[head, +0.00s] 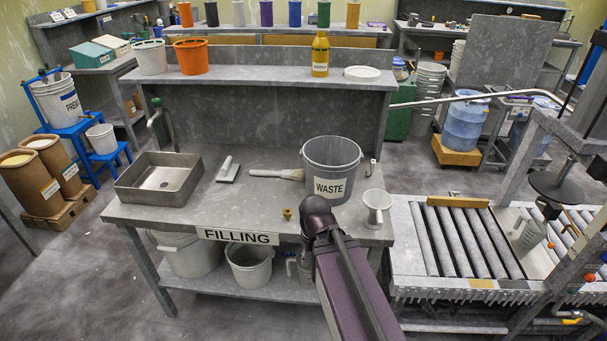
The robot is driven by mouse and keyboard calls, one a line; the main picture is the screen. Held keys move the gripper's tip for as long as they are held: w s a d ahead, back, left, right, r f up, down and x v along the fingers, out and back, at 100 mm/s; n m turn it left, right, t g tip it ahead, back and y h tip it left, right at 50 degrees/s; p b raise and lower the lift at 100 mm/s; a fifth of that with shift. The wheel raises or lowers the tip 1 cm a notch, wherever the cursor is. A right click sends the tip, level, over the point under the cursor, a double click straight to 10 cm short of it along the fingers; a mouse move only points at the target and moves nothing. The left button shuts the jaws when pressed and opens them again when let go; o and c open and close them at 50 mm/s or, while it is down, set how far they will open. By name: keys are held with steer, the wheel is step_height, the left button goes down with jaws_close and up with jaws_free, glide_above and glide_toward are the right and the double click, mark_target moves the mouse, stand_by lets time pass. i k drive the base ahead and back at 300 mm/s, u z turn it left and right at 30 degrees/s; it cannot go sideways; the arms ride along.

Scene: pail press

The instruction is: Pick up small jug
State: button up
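A small pale grey vessel with a flared rim (376,207) stands upright at the right front of the filling table (145,212); I cannot tell surely whether it is a jug or a funnel. A grey jug-like vessel (304,268) is on the shelf below, partly hidden by my arm. Another grey jug-like vessel with marks on its side (528,236) is at the press, right of the rollers. Which one is the small jug is not clear. My purple arm rises from the bottom over the table's front edge, left of the flared vessel. My gripper does not show.
The grey WASTE pail (331,158) stands close behind the flared vessel. A brush (278,174), a scraper (228,170), a small brass fitting (287,214) and a metal sink (160,178) are farther left. The table's front middle is mostly clear. A roller conveyor (460,242) adjoins on the right.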

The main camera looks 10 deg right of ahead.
mark_target(534, 233)
steer(key=u, duration=0.9)
steer(key=k, duration=0.85)
steer(key=z, duration=1.1)
steer(key=i, duration=0.95)
steer(key=u, duration=0.1)
